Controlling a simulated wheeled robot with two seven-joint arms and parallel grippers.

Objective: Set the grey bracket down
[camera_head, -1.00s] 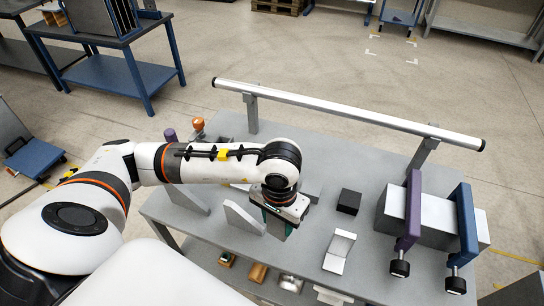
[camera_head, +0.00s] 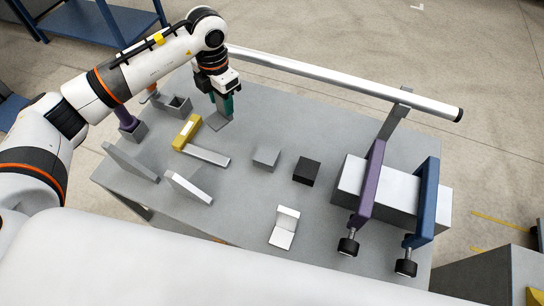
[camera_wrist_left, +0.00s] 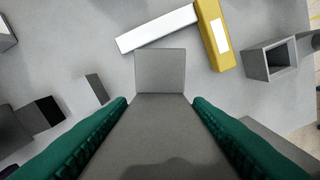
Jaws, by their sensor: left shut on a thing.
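My left gripper (camera_head: 224,98), with green fingers, is shut on the grey bracket (camera_head: 218,123) near the back edge of the table, at the rail's left end. The bracket's flat foot shows below the fingers, close to the tabletop; I cannot tell whether it touches. In the left wrist view the fingers (camera_wrist_left: 160,102) flank the bracket's long grey plate, and its square foot (camera_wrist_left: 160,70) shows ahead. My right gripper is not in view.
The grey table (camera_head: 240,205) holds a yellow-headed hammer-like tool (camera_head: 187,132), an open grey box (camera_head: 178,107), a grey block (camera_head: 266,157), a black block (camera_head: 307,170) and a pale angle piece (camera_head: 285,228). A long rail (camera_head: 350,85) runs along the back. Two clamps (camera_head: 372,190) stand right.

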